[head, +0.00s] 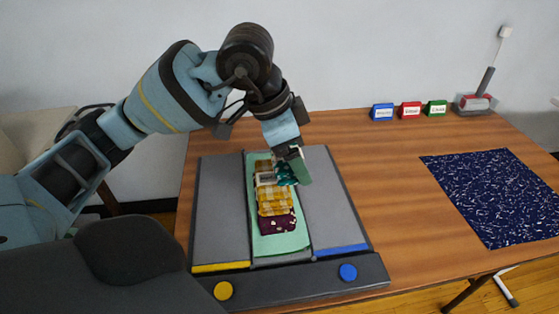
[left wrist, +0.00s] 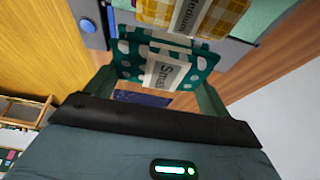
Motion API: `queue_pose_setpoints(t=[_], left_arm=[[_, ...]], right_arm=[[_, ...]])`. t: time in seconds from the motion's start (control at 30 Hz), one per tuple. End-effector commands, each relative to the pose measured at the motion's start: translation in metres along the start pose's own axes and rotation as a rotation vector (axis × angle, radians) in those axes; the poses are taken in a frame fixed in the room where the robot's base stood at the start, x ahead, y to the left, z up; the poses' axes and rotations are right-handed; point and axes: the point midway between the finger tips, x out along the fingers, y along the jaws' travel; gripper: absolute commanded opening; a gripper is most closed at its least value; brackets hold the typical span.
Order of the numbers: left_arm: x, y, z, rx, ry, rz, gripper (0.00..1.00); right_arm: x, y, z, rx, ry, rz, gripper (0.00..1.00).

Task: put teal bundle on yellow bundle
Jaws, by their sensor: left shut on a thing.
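The teal bundle (left wrist: 128,60) has white dots and a tag that seems to read "Small". My left gripper (left wrist: 160,72) is shut on it, with a finger at each side. In the head view the gripper (head: 290,168) partly hides the teal bundle (head: 287,175), held over the right part of the row of cloth. The yellow bundle (head: 272,203) is checked and lies in the middle of that row. It also shows in the left wrist view (left wrist: 232,18), with a "Medium" tag, right beside the teal one. I cannot tell whether they touch.
A purple dotted bundle (head: 278,225) lies in front, and a brown checked one (head: 262,166) behind, on a green cloth (head: 262,244) on the grey folding board (head: 222,215). Small coloured signs (head: 410,110) stand at the back. A dark speckled mat (head: 490,195) lies right.

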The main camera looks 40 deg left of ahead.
Motion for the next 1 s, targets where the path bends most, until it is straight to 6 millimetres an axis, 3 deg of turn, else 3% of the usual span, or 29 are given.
queue_pose_setpoints(t=[0.13, 0.53, 0.73, 1.0], left_arm=[[-0.004, -0.011, 0.015, -0.001, 0.000, -0.001, 0.59], [-0.008, -0.020, 0.027, 0.000, 0.000, -0.001, 0.59], [0.021, -0.019, 0.037, 0.001, -0.001, 0.001, 0.59], [0.025, -0.019, 0.038, 0.002, 0.001, 0.000, 0.59]], right_arm=[[0.000, 0.000, 0.000, 0.000, 0.001, 0.000, 0.36], [-0.001, 0.000, -0.003, 0.000, 0.007, 0.000, 0.36], [0.001, 0.000, -0.002, 0.000, 0.006, 0.001, 0.36], [0.001, 0.000, -0.002, 0.001, 0.006, 0.001, 0.36]])
